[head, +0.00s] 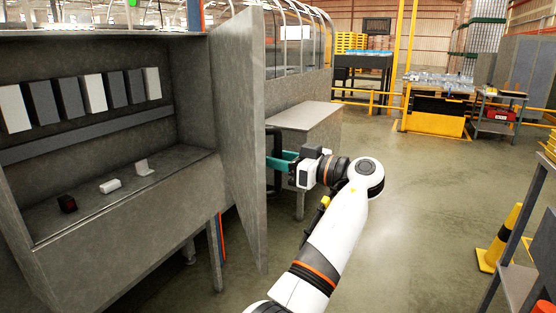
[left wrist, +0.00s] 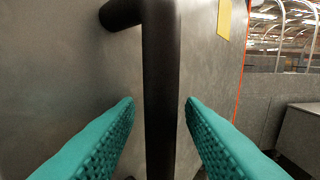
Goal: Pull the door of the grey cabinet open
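The grey cabinet (head: 125,225) stands at the left of the head view with its front open and its inside showing. Its grey door (head: 246,130) stands swung well out from the cabinet, seen nearly edge-on. On the door's outer face is a black bar handle (left wrist: 161,90), which fills the middle of the left wrist view. My left gripper (head: 275,163) is beside that outer face. Its teal fingers (left wrist: 160,103) are apart, one on each side of the handle, with narrow gaps to it. My right gripper is not in view.
Inside the cabinet stand several white and grey blocks (head: 93,92) in a row, with small items (head: 111,186) on the ledge below. A grey table (head: 305,117) stands behind the door. A shelf rack (head: 520,270) is at the right edge. The floor (head: 430,210) between is clear.

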